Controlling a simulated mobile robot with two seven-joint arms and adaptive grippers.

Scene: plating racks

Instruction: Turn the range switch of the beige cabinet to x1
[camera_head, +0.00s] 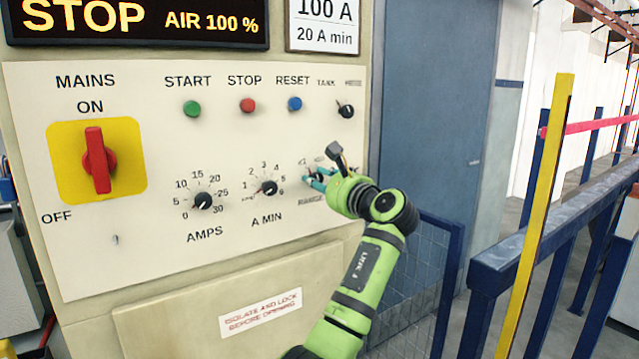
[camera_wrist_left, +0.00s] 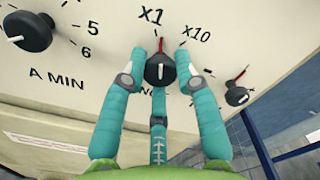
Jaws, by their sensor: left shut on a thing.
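The beige cabinet (camera_head: 140,270) fills the left of the head view. Its range switch (camera_wrist_left: 160,70) is a small black knob in the left wrist view, below the printed x1 and to the lower left of x10. A red line on its top points up, toward x1 rather than x10; I cannot tell whether it lines up exactly. My left gripper (camera_head: 316,178), with teal fingers, is shut on the knob, a fingertip on each side and another finger below it. In the head view the fingers and hand mostly hide the switch. My right gripper is not in view.
Another small black knob with a red line (camera_wrist_left: 238,96) sits right of the range switch. The A MIN dial (camera_head: 269,188) is to its left, and the tank switch (camera_head: 346,110) above. A blue railing and yellow post (camera_head: 535,215) stand at the right.

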